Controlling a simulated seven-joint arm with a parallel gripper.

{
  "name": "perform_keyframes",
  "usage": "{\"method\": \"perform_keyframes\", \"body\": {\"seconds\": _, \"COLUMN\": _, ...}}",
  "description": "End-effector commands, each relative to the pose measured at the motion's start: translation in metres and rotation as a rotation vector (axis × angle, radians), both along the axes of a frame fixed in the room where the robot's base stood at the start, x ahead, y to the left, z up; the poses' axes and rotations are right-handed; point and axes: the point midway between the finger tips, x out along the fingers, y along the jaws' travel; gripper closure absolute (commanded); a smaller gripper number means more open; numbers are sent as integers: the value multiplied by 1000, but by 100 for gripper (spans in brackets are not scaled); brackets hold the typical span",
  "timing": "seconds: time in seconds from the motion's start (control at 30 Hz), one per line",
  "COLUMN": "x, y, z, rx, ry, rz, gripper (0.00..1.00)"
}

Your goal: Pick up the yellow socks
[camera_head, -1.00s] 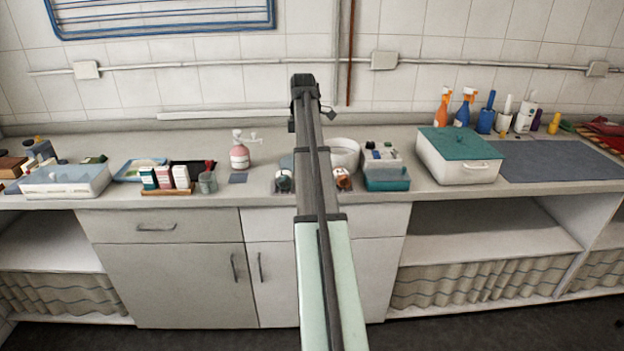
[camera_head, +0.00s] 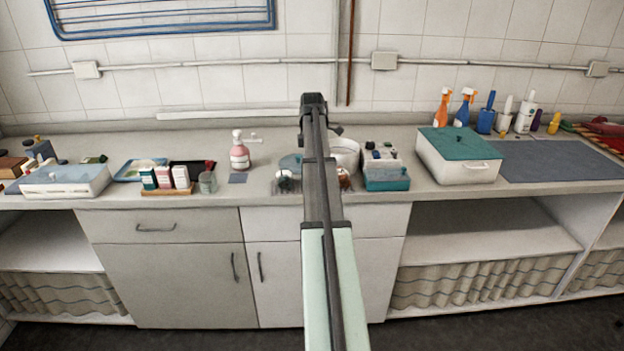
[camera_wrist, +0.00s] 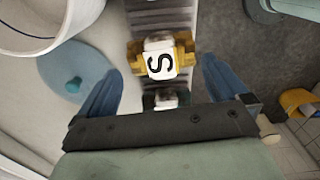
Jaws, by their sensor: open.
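In the wrist view, a yellow bundle (camera_wrist: 134,58) with a white block marked "S" on it lies on a grey ribbed rack; I take it for the yellow socks. I see no contact. The head view hides the gripper behind the arm.
A dark green item with a white block (camera_wrist: 166,98) lies beside the bundle. A blue disc with a knob (camera_wrist: 75,80) and a white bowl (camera_head: 347,150) are close by. A teal-based box (camera_head: 387,183) stands right of the bowl.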

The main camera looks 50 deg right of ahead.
Motion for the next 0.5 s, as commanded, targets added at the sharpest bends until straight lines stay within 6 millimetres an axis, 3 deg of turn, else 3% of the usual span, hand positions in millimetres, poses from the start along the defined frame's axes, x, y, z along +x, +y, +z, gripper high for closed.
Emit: {"method": "perform_keyframes", "body": {"seconds": 0.5, "x": -2, "y": 2, "z": -50, "rx": 1, "ry": -1, "rz": -1, "gripper": 0}}
